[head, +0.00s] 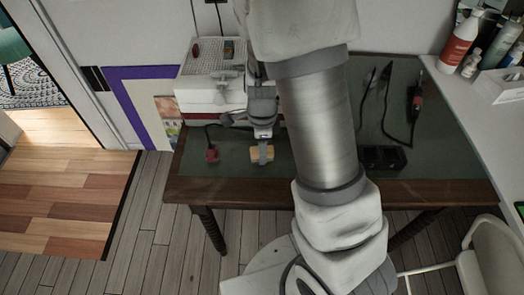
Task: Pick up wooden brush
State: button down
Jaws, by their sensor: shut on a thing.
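A small light-wood block, which looks like the wooden brush (262,154), is near the front edge of the dark table (231,165). My gripper (264,153) points down onto it from above and is shut on it. The fingers cover part of the brush's middle, and its two ends show on either side. I cannot tell whether the brush touches the tabletop or is slightly above it. My arm hides the middle of the table.
A red-handled thing (212,155) with a dark cable lies left of the brush. A white and red machine (204,97) stands behind it. Right of my arm are a black block (382,158) and cabled tools (415,103). A white counter (462,112) with bottles borders the right.

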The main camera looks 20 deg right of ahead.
jog(key=shift+r+p, duration=0.3)
jog(key=shift+r, duration=0.2)
jog(key=r, duration=0.1)
jog(key=r+p, duration=0.1)
jog(key=r, duration=0.2)
jog(key=shift+s+d+p, duration=0.1)
jog(key=shift+d+p, duration=0.15)
jog(key=shift+p, duration=0.1)
jog(key=s+d+r+p, duration=0.2)
jog(key=s+d+r, duration=0.3)
jog(key=d, duration=0.4)
jog(key=shift+s+d+r, duration=0.3)
jog(key=shift+s+r, duration=0.05)
jog(key=shift+r, duration=0.15)
